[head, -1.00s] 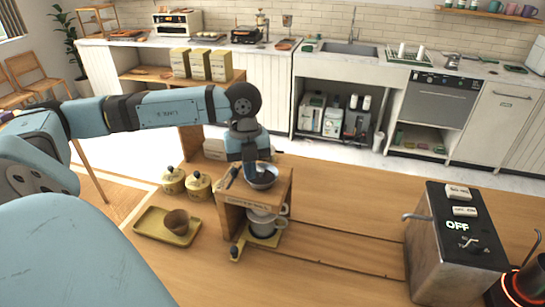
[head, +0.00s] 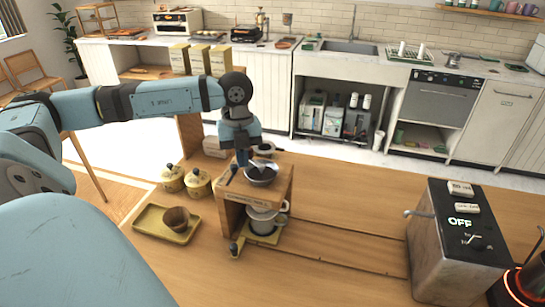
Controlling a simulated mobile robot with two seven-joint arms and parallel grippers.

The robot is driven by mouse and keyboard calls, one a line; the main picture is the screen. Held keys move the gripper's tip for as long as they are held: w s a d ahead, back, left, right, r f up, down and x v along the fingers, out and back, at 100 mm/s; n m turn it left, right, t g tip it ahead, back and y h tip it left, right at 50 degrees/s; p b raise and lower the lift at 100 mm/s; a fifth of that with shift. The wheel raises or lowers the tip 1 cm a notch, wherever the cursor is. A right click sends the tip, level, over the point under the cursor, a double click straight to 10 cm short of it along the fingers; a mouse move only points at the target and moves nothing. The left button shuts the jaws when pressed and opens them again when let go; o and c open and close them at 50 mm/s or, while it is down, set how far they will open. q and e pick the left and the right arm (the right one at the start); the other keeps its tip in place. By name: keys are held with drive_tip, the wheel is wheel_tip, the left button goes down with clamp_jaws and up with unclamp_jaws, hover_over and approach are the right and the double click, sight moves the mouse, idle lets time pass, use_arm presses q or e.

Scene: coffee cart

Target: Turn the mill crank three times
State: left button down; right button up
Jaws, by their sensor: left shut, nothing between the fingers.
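The wooden coffee mill (head: 228,217) stands on the counter with a dark round bowl (head: 262,178) on its top. A small dark upright handle (head: 233,170), which looks like the crank's grip, shows at the bowl's left. My left gripper (head: 242,160) points down just above the back left of the bowl, close to this handle. It is shut and empty. Whether it touches the handle or the bowl rim I cannot tell. A metal cup (head: 263,219) stands inside the mill frame. My right gripper is not in view.
Two yellow lidded jars (head: 198,183) stand left of the mill. A yellow tray (head: 153,226) with a brown cup (head: 177,218) lies in front of them. A metal machine (head: 436,252) reading OFF stands at the right. The counter between mill and machine is clear.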

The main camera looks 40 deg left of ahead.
use_arm(q)
drive_tip(key=shift+w+a, duration=0.6)
drive_tip(key=shift+w, duration=0.1)
drive_tip(key=shift+r, duration=0.1)
drive_tip(key=shift+w+a, duration=0.3)
drive_tip(key=shift+w, duration=0.5)
